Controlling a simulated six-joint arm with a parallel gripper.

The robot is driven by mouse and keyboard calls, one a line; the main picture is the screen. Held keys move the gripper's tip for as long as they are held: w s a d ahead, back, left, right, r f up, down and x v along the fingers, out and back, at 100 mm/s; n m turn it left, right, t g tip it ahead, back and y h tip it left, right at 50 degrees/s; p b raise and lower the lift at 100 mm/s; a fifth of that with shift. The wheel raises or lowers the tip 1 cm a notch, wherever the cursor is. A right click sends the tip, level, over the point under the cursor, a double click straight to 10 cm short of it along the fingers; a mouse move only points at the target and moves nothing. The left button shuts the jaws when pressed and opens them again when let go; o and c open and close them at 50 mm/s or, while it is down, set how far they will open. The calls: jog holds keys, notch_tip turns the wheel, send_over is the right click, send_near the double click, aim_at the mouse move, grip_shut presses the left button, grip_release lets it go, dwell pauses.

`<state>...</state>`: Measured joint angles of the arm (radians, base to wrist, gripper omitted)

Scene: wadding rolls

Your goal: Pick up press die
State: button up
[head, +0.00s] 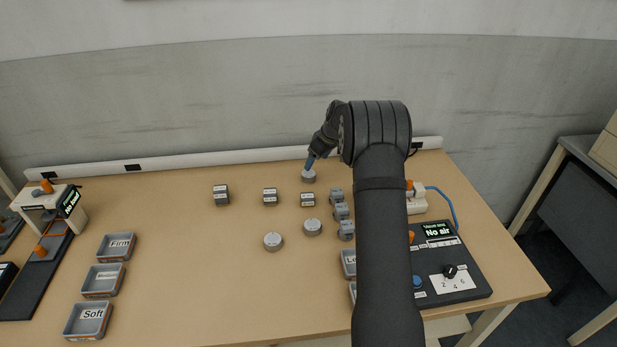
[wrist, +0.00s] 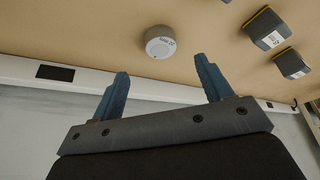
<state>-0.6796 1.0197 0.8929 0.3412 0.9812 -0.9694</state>
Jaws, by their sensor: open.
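A grey round piece (head: 309,177), likely a die, lies on the table just below my gripper (head: 311,160) in the head view. In the wrist view a grey round piece (wrist: 160,42) with a small label, too blurred to read, lies just beyond the fingertips, roughly centred between them. My gripper (wrist: 162,68) has two blue fingers spread apart with nothing between them. Two other round grey pieces lie nearer the front, one at left (head: 273,241) and one at right (head: 312,227). I cannot tell by label which one is the press die.
A control panel (head: 455,262) is at right, labelled trays (head: 103,280) and a press (head: 50,225) at left.

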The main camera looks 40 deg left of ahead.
aim_at(309, 174)
jog(key=x, duration=0.8)
jog(key=shift+a+f, duration=0.25)
jog(key=shift+f, duration=0.05)
jog(key=shift+c, duration=0.2)
jog(key=c, duration=1.2)
jog(key=shift+c, duration=0.2)
jog(key=shift+r, duration=0.15)
